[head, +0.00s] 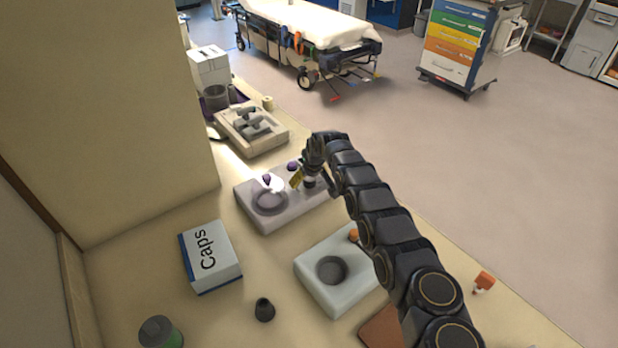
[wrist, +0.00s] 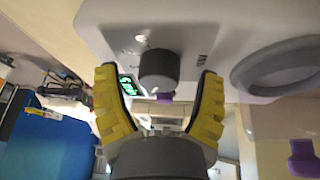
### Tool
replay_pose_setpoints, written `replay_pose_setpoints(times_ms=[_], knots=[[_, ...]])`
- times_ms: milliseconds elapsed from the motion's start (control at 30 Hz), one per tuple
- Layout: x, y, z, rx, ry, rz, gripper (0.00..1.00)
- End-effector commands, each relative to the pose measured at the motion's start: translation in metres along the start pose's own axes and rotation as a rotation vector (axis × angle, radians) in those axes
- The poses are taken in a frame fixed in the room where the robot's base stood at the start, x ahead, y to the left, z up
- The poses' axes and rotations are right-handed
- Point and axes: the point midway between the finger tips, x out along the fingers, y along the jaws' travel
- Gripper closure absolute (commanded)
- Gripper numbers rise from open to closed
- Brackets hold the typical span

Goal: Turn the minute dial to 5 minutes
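A dark grey round dial (wrist: 158,69) stands out from the pale face of a device in the wrist view. My gripper (wrist: 157,73) is open, with one yellow finger on each side of the dial and a visible gap on both sides. A lit green display (wrist: 128,86) shows beside the left finger; its digits are not readable. In the head view my gripper (head: 299,180) is at the right part of the grey device (head: 290,212), which has a round ring on top. The arm and gripper largely hide the dial there.
Two purple knobs (head: 267,179) (head: 292,166) stand on the device near my gripper. A second pale device (head: 318,292) is in front, beneath my arm. A Caps box (head: 212,258) and a dark cone (head: 264,310) stand left on the counter.

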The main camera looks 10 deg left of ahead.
Motion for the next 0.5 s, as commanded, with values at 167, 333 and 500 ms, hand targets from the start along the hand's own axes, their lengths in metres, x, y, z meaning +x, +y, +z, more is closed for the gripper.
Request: replay_pose_setpoints(times_ms=[167, 333, 500], knots=[[0.0, 0.0, 0.0, 0.001, 0.0, 0.001, 0.31], [-0.004, 0.001, -0.001, 0.001, 0.001, 0.001, 0.31], [-0.018, 0.001, -0.002, -0.001, 0.002, 0.0, 0.31]])
